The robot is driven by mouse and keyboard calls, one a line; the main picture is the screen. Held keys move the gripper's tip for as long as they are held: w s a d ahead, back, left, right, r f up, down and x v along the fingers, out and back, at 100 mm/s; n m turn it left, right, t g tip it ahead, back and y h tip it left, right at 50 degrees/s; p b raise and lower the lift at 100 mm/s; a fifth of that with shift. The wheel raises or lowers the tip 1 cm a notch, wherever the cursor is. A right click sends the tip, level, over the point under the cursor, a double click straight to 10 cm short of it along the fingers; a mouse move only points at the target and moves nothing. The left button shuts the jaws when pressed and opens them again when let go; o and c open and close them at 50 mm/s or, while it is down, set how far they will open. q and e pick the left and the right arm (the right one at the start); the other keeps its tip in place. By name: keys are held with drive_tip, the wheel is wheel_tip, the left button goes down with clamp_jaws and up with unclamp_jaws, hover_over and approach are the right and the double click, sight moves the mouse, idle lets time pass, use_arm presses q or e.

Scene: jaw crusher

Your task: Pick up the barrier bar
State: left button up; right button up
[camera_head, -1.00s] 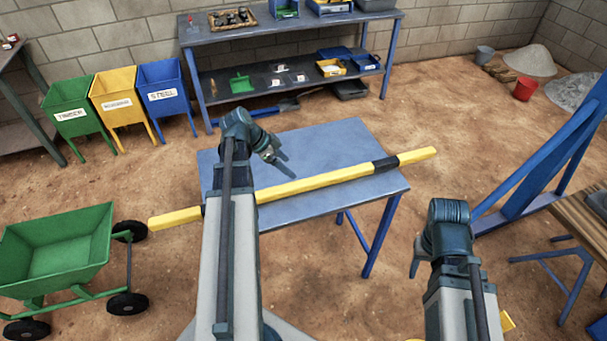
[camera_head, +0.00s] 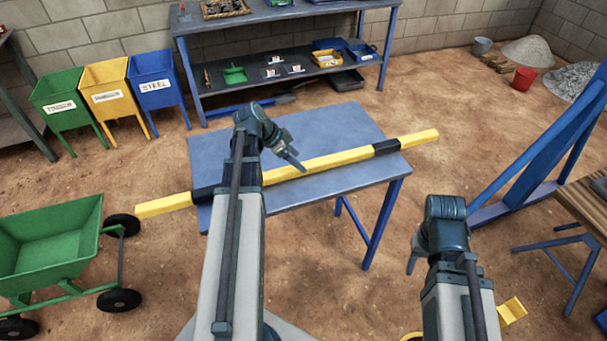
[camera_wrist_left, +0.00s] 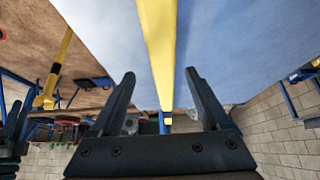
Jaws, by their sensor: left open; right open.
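The barrier bar (camera_head: 330,161) is long and yellow with black bands. It lies across the blue table (camera_head: 285,139), and both ends stick out past the table's edges. My left gripper (camera_head: 298,160) is above the table close to the middle of the bar. In the left wrist view the open left gripper (camera_wrist_left: 158,85) has the yellow bar (camera_wrist_left: 158,45) running between its two fingers, not gripped. My left forearm hides part of the bar in the head view. My right gripper (camera_head: 412,258) is low at the right, away from the bar, and only partly visible.
A green cart (camera_head: 50,245) stands at the left. Green, yellow and blue bins (camera_head: 155,92) stand behind it. A blue shelf bench (camera_head: 285,80) is along the back wall. A blue frame (camera_head: 545,150) and a wooden bench (camera_head: 585,210) are at the right.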

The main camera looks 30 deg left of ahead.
sight(304, 165)
use_arm(q)
drive_tip(key=shift+a+b+x, duration=0.2)
drive_tip(key=shift+b+x, duration=0.8)
drive_tip(key=shift+x, duration=0.1)
drive_tip(key=shift+a+b+x, duration=0.15)
drive_tip(key=shift+b+x, duration=0.85)
drive_tip(key=shift+x, duration=0.1)
drive_tip(key=shift+w+d+f+b, duration=0.2)
drive_tip(key=shift+w+f+b, duration=0.1)
drive_tip(key=shift+f, duration=0.15)
drive_tip(key=shift+r, duration=0.1)
drive_tip(key=shift+s, duration=0.1)
clamp_jaws()
